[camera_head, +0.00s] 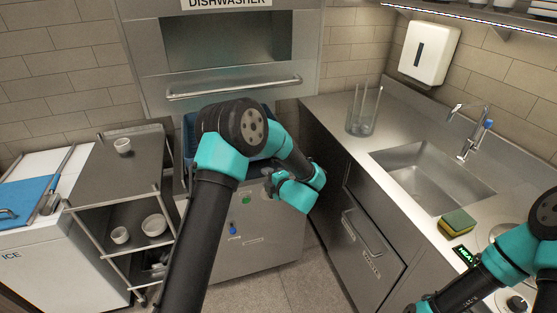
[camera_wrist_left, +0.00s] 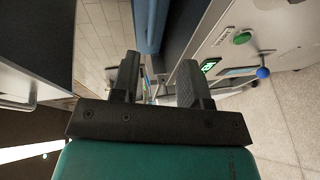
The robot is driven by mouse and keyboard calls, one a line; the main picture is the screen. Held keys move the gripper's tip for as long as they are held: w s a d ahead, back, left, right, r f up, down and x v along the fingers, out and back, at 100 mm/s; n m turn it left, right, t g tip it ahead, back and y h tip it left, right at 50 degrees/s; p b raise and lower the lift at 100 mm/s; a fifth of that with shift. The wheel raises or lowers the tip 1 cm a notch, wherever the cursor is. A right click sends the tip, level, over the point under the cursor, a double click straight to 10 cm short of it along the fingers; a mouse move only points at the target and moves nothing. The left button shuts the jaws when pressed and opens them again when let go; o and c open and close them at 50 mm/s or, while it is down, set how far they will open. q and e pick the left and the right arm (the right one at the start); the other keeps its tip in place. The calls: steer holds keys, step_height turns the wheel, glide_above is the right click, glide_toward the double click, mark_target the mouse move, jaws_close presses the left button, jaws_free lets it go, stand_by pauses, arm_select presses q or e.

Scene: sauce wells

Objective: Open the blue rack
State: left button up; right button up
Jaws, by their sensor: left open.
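The blue rack (camera_head: 190,140) sits at the dishwasher's opening in the head view, mostly hidden behind my left arm. A long blue edge that looks like the rack (camera_wrist_left: 150,24) runs down from the top of the left wrist view, just beyond the fingers. My left gripper (camera_head: 270,180) is in front of the dishwasher, below the rack's level in the picture. In the left wrist view its two fingers (camera_wrist_left: 158,80) stand apart with nothing clearly between them. I cannot tell whether they touch the rack. My right gripper is out of frame.
The steel dishwasher (camera_head: 275,235) has a horizontal bar handle (camera_head: 235,88) above. A cart (camera_head: 100,175) with small white bowls stands left. The right counter holds a clear container (camera_head: 361,115), sink (camera_head: 425,178) and sponge (camera_head: 457,222). The floor in front is clear.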

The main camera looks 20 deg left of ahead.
arm_select(q)
steer(key=shift+w+d+r+n+g+y, duration=0.15)
steer(key=shift+d+r+n+g+y, duration=0.15)
steer(key=shift+d+r+n, duration=0.25)
steer(key=shift+a, duration=0.15)
steer(key=x, duration=1.7)
steer(key=shift+w, duration=0.2)
steer(key=shift+c, duration=0.2)
jaws_close()
